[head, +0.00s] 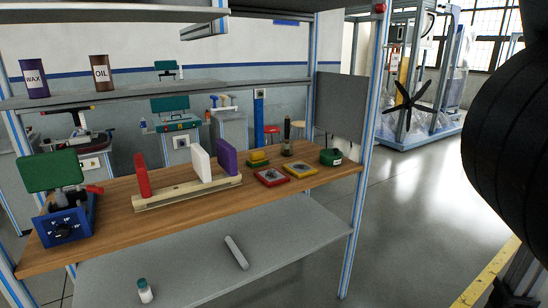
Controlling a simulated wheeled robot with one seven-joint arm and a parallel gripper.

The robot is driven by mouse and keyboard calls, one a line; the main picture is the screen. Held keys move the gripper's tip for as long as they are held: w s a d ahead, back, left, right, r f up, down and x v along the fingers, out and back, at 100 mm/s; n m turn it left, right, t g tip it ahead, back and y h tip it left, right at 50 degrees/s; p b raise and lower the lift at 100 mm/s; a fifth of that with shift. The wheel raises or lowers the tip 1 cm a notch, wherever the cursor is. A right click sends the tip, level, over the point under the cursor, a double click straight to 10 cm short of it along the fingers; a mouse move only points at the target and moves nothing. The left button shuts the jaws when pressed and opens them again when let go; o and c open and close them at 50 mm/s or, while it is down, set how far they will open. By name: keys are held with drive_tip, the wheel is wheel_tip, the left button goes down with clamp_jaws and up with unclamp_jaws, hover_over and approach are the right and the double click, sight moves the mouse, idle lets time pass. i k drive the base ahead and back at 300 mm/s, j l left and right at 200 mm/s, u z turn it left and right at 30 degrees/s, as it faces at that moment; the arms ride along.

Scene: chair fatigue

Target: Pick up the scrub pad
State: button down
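A small block with a yellow top layer and green at its lower edge (258,157) lies on the wooden bench top and looks like the scrub pad. It is behind two flat framed squares, one red (270,177) and one yellow (300,170). It is small in the view, so its exact texture cannot be told. My gripper is not in view. A dark ribbed shape at the right edge seems to be part of my arm, well apart from the bench.
A wooden rack (160,203) holds upright red, white and purple slabs left of the pad. A dark bottle (287,140) and a green round container (331,157) stand nearby. A grey shelf (150,92) hangs above; a blue post (362,170) bounds the right.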

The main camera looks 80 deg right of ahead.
sight(258, 159)
drive_tip(key=z, duration=1.6)
